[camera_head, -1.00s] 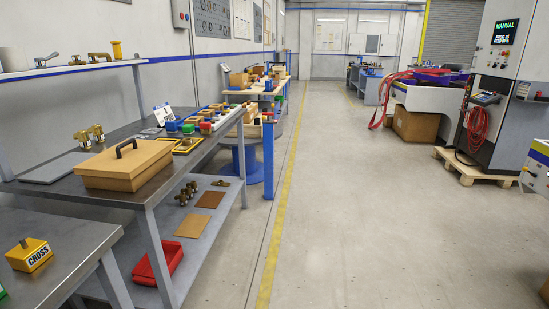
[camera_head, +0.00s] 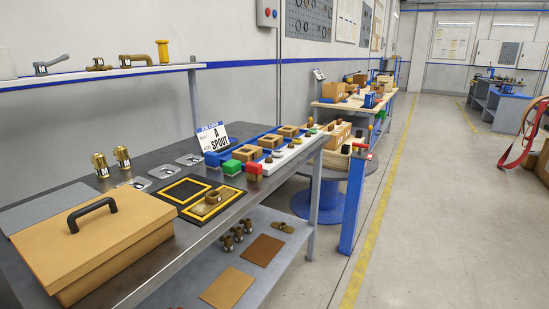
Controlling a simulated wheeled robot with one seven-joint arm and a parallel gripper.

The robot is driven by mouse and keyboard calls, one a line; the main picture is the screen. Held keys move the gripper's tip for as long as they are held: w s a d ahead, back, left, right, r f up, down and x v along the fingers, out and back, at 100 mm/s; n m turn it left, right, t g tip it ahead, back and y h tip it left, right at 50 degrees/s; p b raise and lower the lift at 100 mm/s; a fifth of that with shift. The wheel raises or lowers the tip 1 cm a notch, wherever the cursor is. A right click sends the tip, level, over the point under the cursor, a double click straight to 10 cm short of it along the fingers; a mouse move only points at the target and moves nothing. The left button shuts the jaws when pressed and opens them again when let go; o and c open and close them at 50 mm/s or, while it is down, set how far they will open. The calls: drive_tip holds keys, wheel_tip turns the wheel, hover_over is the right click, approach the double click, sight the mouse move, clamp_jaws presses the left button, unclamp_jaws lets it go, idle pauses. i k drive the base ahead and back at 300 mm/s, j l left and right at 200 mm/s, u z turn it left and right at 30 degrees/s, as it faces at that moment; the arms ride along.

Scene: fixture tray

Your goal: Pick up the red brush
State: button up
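I cannot make out a clear red brush. Another red piece (camera_head: 361,147) shows at the top of a blue post (camera_head: 352,200) at the bench's far end. Both are too small to identify. My gripper is not in view.
A large tan box (camera_head: 95,235) with a black handle fills the near bench. The lower shelf (camera_head: 268,222) holds parts. The floor (camera_head: 440,220) at right is clear.

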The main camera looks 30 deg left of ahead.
sight(253, 170)
drive_tip(key=i+u, duration=0.2)
drive_tip(key=i, duration=0.25)
drive_tip(key=i+l+u, duration=0.15)
drive_tip(key=i, duration=0.3)
drive_tip(key=i+l+u, duration=0.2)
drive_tip(key=i, duration=0.25)
drive_tip(key=i+l+u, duration=0.15)
drive_tip(key=i, duration=0.3)
drive_tip(key=l, duration=0.1)
